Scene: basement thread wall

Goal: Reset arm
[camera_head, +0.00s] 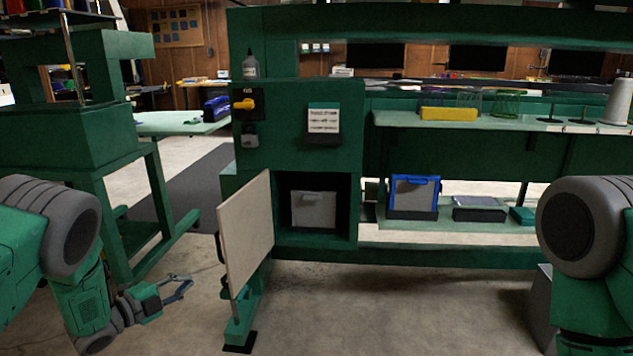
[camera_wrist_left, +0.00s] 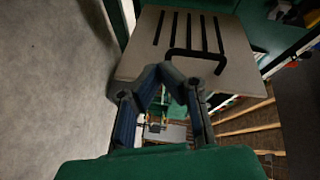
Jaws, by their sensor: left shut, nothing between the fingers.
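My left gripper (camera_head: 180,289) is low at the left of the head view, over the floor and to the left of the open cabinet door. It is shut and empty. In the left wrist view its fingers (camera_wrist_left: 166,72) meet in front of the door panel (camera_wrist_left: 190,45), which has dark slots and a dark handle. The beige door (camera_head: 247,235) stands swung open in the head view, with a gap between it and the gripper. My right gripper is out of view; only part of my right arm shows at the right edge.
A green cabinet (camera_head: 258,150) holds a grey box (camera_head: 313,209) in its open compartment. A shelf (camera_head: 400,121) to the right carries a yellow block (camera_head: 448,114) and a white spool (camera_head: 619,102). A green machine frame (camera_head: 75,130) stands at left. The floor in front is clear.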

